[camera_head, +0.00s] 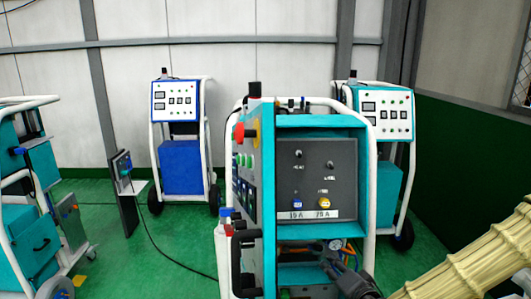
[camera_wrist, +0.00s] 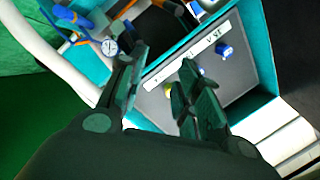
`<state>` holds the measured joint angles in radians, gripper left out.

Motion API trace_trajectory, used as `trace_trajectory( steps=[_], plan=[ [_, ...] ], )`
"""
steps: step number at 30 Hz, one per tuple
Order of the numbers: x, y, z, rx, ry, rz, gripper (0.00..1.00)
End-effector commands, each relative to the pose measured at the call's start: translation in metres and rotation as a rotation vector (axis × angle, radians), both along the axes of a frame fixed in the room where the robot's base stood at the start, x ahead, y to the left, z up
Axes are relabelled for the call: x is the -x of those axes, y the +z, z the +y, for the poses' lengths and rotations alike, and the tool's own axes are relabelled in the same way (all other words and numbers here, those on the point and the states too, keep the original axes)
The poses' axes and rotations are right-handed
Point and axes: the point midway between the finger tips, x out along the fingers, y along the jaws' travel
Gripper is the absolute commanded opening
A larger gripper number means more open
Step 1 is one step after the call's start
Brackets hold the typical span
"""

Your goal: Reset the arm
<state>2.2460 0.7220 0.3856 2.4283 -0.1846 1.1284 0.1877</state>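My gripper (camera_head: 330,262) is low in front of the teal machine (camera_head: 320,121), below its grey switch panel (camera_head: 314,172). In the wrist view my gripper (camera_wrist: 160,72) has its two dark fingers apart, with nothing visible between them. A blue knob (camera_head: 297,204) and a yellow knob (camera_head: 324,203) sit above white labels on the panel. The blue knob also shows in the wrist view (camera_wrist: 224,50). The yellow knob there is partly hidden by a finger. My arm, in a beige ribbed cover, comes in from the lower right.
A white tube frame (camera_head: 369,190) surrounds the machine. Its lower opening holds hoses and a gauge (camera_wrist: 109,47) close to my fingers. A blue machine (camera_head: 181,165), another teal machine (camera_head: 385,120) and a left cart (camera_head: 28,225) stand around. A cable crosses the green floor (camera_head: 165,265).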

Motion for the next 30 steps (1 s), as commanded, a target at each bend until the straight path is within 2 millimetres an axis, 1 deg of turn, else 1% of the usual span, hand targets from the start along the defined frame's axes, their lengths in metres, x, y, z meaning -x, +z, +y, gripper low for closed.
trace_trajectory(
  steps=[1,2,3,5,6,8,9,11,12,14,15,17,18,20,21,23,24,26,27,30],
  plan=[
    [0.011,-0.026,0.006,0.036,0.028,0.053,0.34],
    [0.018,-0.042,0.009,0.058,0.044,0.085,0.34],
    [0.027,-0.062,0.012,0.086,0.066,0.128,0.34],
    [0.043,-0.091,0.017,0.127,0.1,0.191,0.34],
    [0.054,-0.11,0.019,0.155,0.123,0.233,0.34],
    [0.072,-0.137,0.021,0.196,0.156,0.296,0.34],
    [0.085,-0.154,0.022,0.223,0.179,0.335,0.34],
    [0.104,-0.179,0.022,0.264,0.214,0.396,0.34],
    [0.118,-0.195,0.022,0.29,0.238,0.437,0.34],
    [0.139,-0.217,0.02,0.33,0.271,0.497,0.34],
    [0.154,-0.231,0.019,0.356,0.295,0.537,0.34],
    [0.176,-0.251,0.016,0.394,0.331,0.595,0.34],
    [0.191,-0.264,0.013,0.42,0.354,0.635,0.34],
    [0.214,-0.281,0.008,0.458,0.389,0.692,0.34],
    [0.229,-0.292,0.005,0.483,0.413,0.73,0.34],
    [0.252,-0.306,-0.001,0.52,0.45,0.785,0.34],
    [0.267,-0.315,-0.005,0.546,0.472,0.823,0.34],
    [0.289,-0.327,-0.012,0.58,0.507,0.875,0.34],
    [0.304,-0.333,-0.016,0.603,0.53,0.909,0.34],
    [0.332,-0.345,-0.027,0.651,0.576,0.978,0.34]
  ],
)
